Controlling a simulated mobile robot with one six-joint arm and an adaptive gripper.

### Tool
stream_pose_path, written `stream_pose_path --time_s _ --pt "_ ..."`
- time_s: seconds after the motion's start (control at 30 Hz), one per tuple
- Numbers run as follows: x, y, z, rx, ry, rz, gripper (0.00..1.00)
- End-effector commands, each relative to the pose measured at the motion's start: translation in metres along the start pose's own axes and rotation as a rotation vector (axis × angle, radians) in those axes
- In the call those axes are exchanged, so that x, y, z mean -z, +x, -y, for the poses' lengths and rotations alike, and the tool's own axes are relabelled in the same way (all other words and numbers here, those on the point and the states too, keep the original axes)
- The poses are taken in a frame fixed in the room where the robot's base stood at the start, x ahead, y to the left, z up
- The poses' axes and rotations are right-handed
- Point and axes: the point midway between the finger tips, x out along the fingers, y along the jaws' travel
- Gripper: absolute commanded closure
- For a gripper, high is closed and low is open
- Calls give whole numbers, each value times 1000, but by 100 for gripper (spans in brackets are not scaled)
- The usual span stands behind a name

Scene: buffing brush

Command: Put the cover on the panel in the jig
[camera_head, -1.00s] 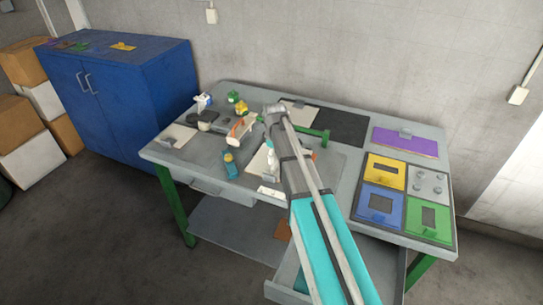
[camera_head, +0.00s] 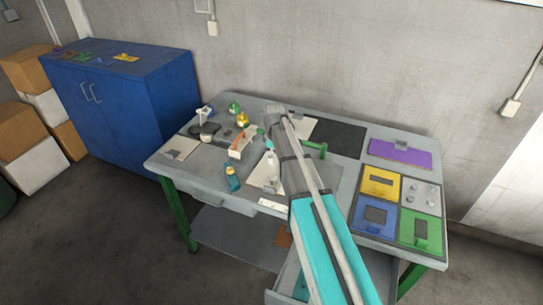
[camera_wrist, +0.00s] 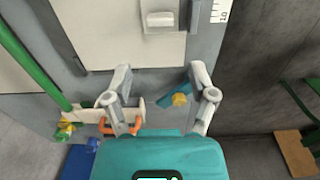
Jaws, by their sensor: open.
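My gripper (camera_wrist: 160,82) is open and empty. In the wrist view its two fingers are spread over the table, just below a white plate (camera_wrist: 115,40) with a grey block handle (camera_wrist: 159,20). In the head view my arm covers much of the table's middle, so the gripper's tips are hard to make out. At the right of the table a dark frame holds a yellow panel (camera_head: 381,174), a blue panel (camera_head: 363,219), a green panel (camera_head: 407,239) and a grey square with round studs (camera_head: 420,189). I cannot tell which pieces are the cover and the jig.
A purple plate (camera_head: 412,158) with a grey handle lies behind the framed panels. Another white plate (camera_head: 177,152) lies at the table's left. A white holder with an orange-handled tool (camera_wrist: 136,125) and small bottles stand nearby. A blue cabinet (camera_head: 130,95) stands left. A drawer is open below.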

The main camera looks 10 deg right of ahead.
Motion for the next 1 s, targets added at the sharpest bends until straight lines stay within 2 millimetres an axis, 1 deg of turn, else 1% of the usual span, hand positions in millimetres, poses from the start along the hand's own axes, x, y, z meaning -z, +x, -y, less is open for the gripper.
stream_pose_path --time_s 0.73,0.87,0.97,1.0 --pt "-1 -2 2 0 4 0 27" --pt "-8 -2 11 0 42 0 27" --pt "-19 -2 27 0 110 0 27" --pt "-25 -2 35 0 147 0 27"
